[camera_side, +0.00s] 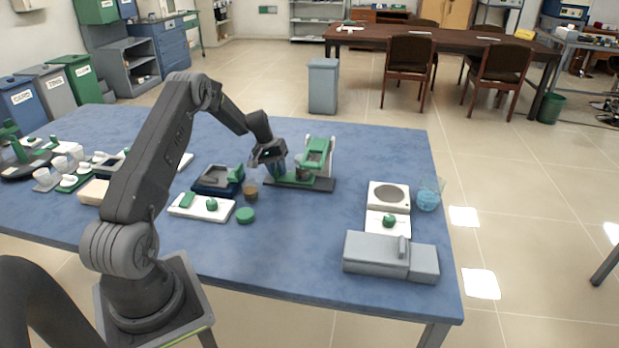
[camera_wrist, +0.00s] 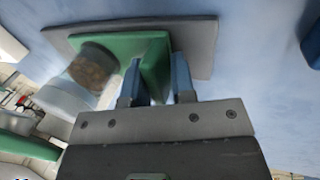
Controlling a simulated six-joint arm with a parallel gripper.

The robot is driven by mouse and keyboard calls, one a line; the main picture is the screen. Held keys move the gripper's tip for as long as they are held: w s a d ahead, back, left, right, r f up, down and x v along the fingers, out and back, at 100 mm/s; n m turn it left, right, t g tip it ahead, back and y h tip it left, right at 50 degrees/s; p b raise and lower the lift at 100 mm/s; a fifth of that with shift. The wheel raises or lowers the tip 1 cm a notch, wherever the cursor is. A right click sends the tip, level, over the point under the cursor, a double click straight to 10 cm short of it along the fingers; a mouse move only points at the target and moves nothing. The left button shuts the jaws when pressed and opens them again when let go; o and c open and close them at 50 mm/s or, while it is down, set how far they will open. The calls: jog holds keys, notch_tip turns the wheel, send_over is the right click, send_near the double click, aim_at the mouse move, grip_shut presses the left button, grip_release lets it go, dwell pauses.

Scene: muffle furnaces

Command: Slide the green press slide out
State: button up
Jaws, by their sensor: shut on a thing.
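The press (camera_side: 318,156) stands near the middle of the blue table, with a green and white upright on a dark base plate (camera_side: 318,186). Its green press slide (camera_side: 291,182) lies low on that plate, at the left of the upright. My gripper (camera_side: 277,171) is at the slide's left end. In the wrist view, my gripper (camera_wrist: 157,85) has its two blue fingers on either side of the upright green end of the slide (camera_wrist: 155,62), shut on it. The dark plate (camera_wrist: 200,42) shows behind. How far out the slide stands is hard to tell.
A clear cup with brown contents (camera_side: 250,188) stands just left of the press; a similar cup (camera_wrist: 85,70) shows beside the slide in the wrist view. The table right of the press is clear up to the scale (camera_side: 389,195).

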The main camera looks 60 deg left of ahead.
aim_at(269, 176)
jog(key=shift+s+a+r, duration=0.2)
jog(key=shift+s+a, duration=1.3)
jog(key=shift+a, duration=0.1)
jog(key=o, duration=0.5)
jog(key=shift+f, duration=0.1)
jog(key=shift+c, duration=0.2)
notch_tip(269, 176, up, 7)
jog(key=shift+d, duration=0.1)
